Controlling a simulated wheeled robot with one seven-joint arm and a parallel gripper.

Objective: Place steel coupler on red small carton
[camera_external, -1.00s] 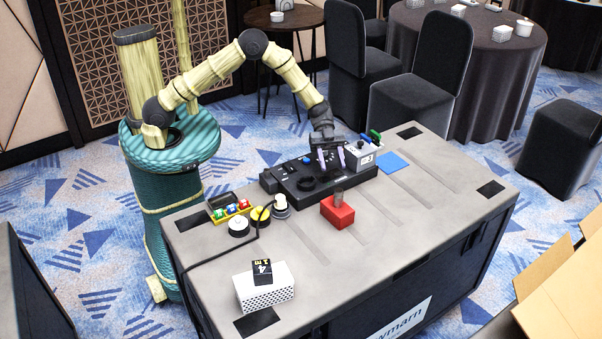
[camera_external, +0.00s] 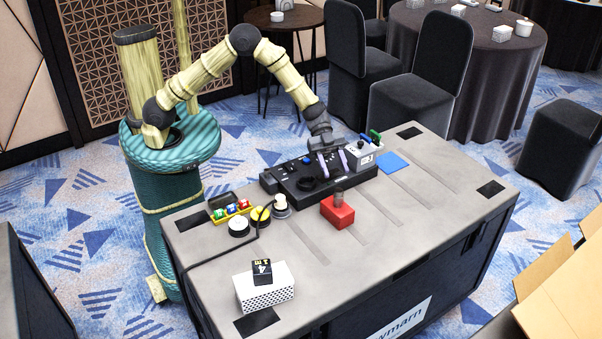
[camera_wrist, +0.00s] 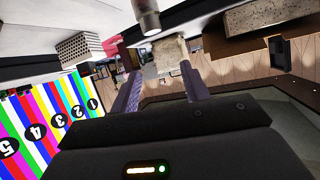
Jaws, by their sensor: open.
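The steel coupler (camera_external: 339,196) is a small grey cylinder that stands upright on the red small carton (camera_external: 337,213) near the middle of the table. My gripper (camera_external: 332,163) is behind and above the carton, over the black panel, apart from the coupler. Its two pale purple fingers are spread with nothing between them. In the wrist view the open fingers (camera_wrist: 160,88) point toward the room. A grey metal cylinder (camera_wrist: 146,17), probably the coupler, shows at the top edge, cut off, beyond the fingertips.
The table's right side is mostly clear.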

